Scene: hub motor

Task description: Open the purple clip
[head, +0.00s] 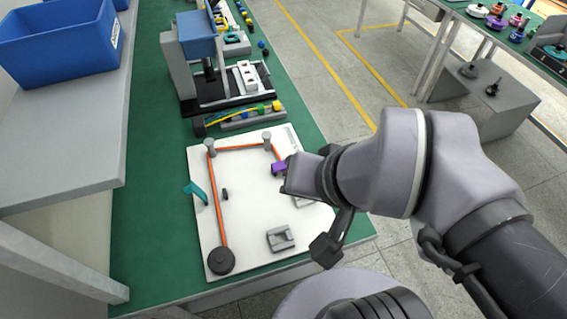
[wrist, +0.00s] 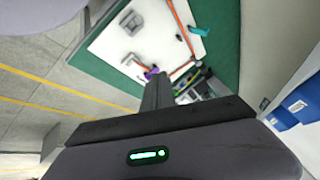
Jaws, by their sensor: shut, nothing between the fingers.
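The purple clip (head: 279,168) is on the right side of the white board (head: 250,225), by the right end of the orange cable (head: 221,200). In the wrist view the purple clip (wrist: 152,73) shows just past the fingertips, partly hidden by them. My gripper (head: 288,187) is shut and empty, with its tips close beside the clip. I cannot tell if they touch it. The gripper (wrist: 157,82) also shows in the wrist view. A teal clip (head: 196,191) stands tilted up at the board's left edge.
Grey posts (head: 267,139) hold the cable at the board's far corners. A black round part (head: 221,261) and a grey block (head: 280,238) sit near the front. A press with a blue head (head: 197,35) stands behind. A blue bin (head: 60,45) is on the left shelf.

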